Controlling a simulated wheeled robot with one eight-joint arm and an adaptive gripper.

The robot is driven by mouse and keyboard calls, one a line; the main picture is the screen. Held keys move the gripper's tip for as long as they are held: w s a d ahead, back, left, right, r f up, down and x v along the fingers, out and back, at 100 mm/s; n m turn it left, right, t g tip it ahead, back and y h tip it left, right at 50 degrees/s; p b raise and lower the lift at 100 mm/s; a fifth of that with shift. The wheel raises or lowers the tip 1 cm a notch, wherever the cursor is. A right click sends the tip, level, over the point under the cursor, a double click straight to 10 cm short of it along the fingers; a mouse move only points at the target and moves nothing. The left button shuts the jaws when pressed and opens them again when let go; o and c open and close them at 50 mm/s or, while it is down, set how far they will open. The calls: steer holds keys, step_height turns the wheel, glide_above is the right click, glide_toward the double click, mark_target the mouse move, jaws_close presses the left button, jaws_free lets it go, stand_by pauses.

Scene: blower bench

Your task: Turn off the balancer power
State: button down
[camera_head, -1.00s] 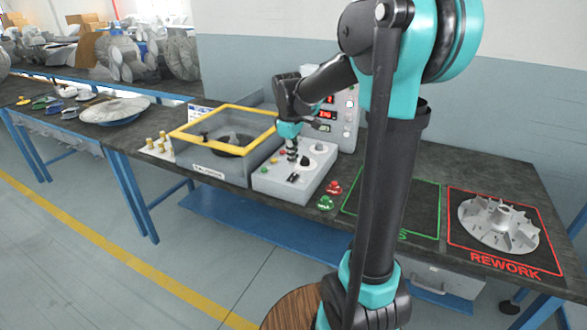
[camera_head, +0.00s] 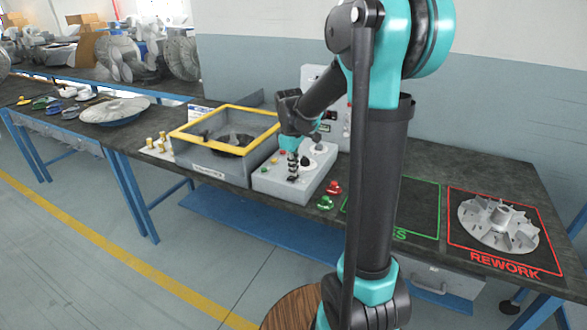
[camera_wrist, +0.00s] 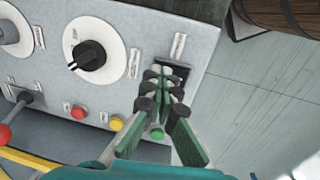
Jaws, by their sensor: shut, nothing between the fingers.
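The balancer control box (camera_head: 275,187) is a light grey panel beside the yellow-framed balancer housing (camera_head: 205,165). My gripper (camera_head: 292,179) is over the front part of the panel, pointing down. In the wrist view, my gripper (camera_wrist: 163,75) is shut and empty, its fingertips together over a black switch (camera_wrist: 182,72) near the panel edge. The fingertips hide most of the switch, so its position and any contact cannot be told. A black dial knob (camera_wrist: 88,56) on a white disc is left of the fingers. Red (camera_wrist: 78,112), yellow (camera_wrist: 117,122) and green (camera_wrist: 157,133) buttons are nearby.
A red-knobbed lever (camera_wrist: 6,133) stands at the panel's left in the wrist view. Red (camera_head: 333,188) and green (camera_head: 325,203) push buttons sit on the bench right of the box. A finned impeller (camera_head: 498,224) lies on the REWORK mat (camera_head: 460,250).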

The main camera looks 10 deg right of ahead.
steer(key=shift+a, duration=0.1)
steer(key=shift+s+a+r, duration=0.15)
steer(key=shift+s+a, duration=0.25)
steer(key=shift+s, duration=0.2)
steer(key=shift+w+r, duration=0.1)
steer(key=shift+r, duration=0.4)
step_height(320, 180, up, 13)
steer(key=w+d, duration=0.1)
steer(key=shift+f, duration=0.1)
steer(key=s+d+f+m+t, duration=0.1)
steer(key=s+f+m, duration=0.4)
steer(key=s+f, duration=0.6)
steer(key=s+d+f+m+t, duration=0.2)
steer(key=s+d+f+m, duration=0.2)
steer(key=s+f, duration=0.6)
steer(key=s+m, duration=0.1)
steer(key=s, duration=0.1)
steer(key=shift+s+f+m+y, duration=0.4)
steer(key=shift+d, duration=0.1)
